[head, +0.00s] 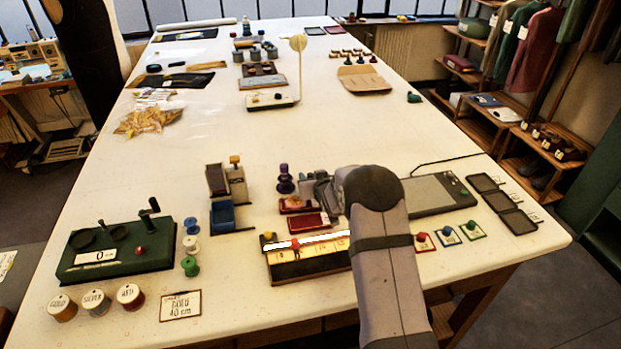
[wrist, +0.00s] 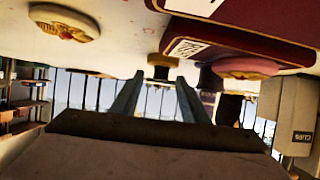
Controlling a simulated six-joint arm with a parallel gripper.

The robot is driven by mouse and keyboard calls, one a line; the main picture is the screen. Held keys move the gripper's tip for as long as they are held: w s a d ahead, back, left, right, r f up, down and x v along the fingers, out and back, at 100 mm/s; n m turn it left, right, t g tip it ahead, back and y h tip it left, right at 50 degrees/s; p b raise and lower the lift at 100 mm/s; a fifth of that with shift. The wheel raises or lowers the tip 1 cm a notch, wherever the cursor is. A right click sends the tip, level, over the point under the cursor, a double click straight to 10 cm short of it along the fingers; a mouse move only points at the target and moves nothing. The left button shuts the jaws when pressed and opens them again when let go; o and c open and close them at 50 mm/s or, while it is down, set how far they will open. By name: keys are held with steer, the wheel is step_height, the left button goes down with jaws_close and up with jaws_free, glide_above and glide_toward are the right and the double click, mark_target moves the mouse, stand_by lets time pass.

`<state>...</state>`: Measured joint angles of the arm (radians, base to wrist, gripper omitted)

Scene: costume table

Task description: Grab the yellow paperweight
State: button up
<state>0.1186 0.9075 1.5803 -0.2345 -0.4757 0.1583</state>
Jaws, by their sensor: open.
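My gripper (head: 318,192) is low over the middle of the table, partly hidden by my own arm. In the wrist view its two fingers (wrist: 160,82) stand apart, with nothing held between them. A small yellow knob-like piece (head: 268,236) sits at the left end of a scale box (head: 312,266), below and left of the gripper. The wrist view shows a yellowish disc with a red mark (wrist: 63,22) at upper left, away from the fingers. I cannot tell which of these is the yellow paperweight.
Dark red cases (head: 306,222) lie beside the gripper, with a purple spool-like piece (head: 285,180) behind them. A grey tablet-like device (head: 432,192) is at right, a green box (head: 118,250) at left. The wrist view shows a pink disc (wrist: 245,67).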

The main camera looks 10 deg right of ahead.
steer(key=shift+p+x, duration=0.35)
steer(key=shift+x, duration=0.95)
jaws_close()
